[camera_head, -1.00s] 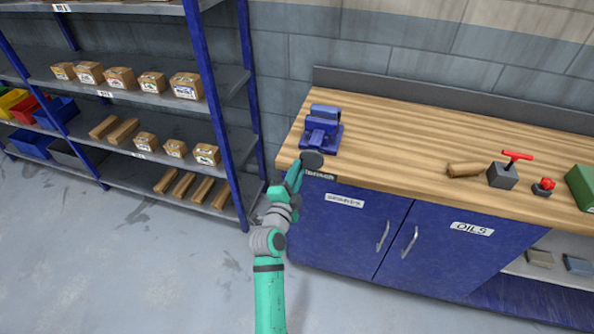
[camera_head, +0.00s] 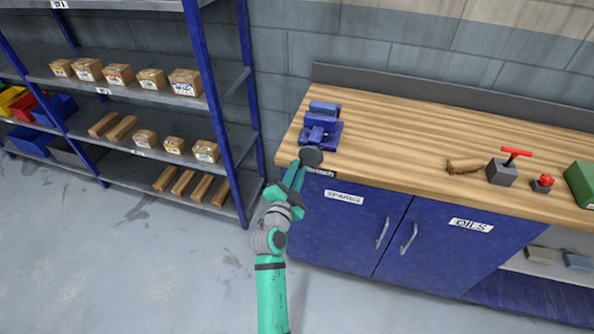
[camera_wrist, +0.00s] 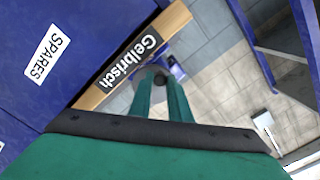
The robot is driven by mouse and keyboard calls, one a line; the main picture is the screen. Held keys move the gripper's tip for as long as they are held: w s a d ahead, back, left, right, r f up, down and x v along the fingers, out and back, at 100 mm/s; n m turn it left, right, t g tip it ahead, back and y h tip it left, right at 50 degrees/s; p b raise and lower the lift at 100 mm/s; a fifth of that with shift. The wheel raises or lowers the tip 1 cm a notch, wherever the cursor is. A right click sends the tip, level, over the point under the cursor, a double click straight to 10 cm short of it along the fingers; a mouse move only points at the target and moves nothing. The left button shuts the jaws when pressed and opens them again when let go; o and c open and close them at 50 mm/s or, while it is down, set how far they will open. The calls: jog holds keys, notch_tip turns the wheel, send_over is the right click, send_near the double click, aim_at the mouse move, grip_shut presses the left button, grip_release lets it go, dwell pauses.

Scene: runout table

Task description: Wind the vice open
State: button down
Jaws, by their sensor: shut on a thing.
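The blue vice (camera_head: 320,130) stands on the left front corner of the wooden workbench. Its dark round handwheel (camera_head: 312,157) faces the front, over the bench edge. My gripper (camera_head: 301,164) reaches up to the handwheel from the front, its two teal fingers on it. In the wrist view, my fingers (camera_wrist: 159,80) are shut on the dark handwheel, with part of the blue vice (camera_wrist: 176,68) beyond. My fingers hide part of the wheel. The gap between the vice jaws is too small to judge.
On the workbench (camera_head: 400,140), a brown piece (camera_head: 464,166), a grey block with a red T-handle (camera_head: 502,172), a red-knobbed part (camera_head: 542,183) and a green box (camera_head: 581,183) lie to the right. A blue-posted shelf (camera_head: 218,110) stands left. The bench middle is clear.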

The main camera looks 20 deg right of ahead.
jog(key=shift+f, duration=0.1)
jog(key=n, duration=0.3)
jog(key=shift+s+d+f, duration=0.15)
jog(key=shift+d+f, duration=0.05)
jog(key=shift+f, duration=0.1)
jog(key=shift+n, duration=0.4)
jog(key=shift+s+d+f+n, duration=0.1)
jog(key=shift+d+n, duration=0.05)
jog(key=shift+n, duration=0.25)
jog(key=c, duration=1.8)
grip_release()
jog(key=shift+o, duration=0.2)
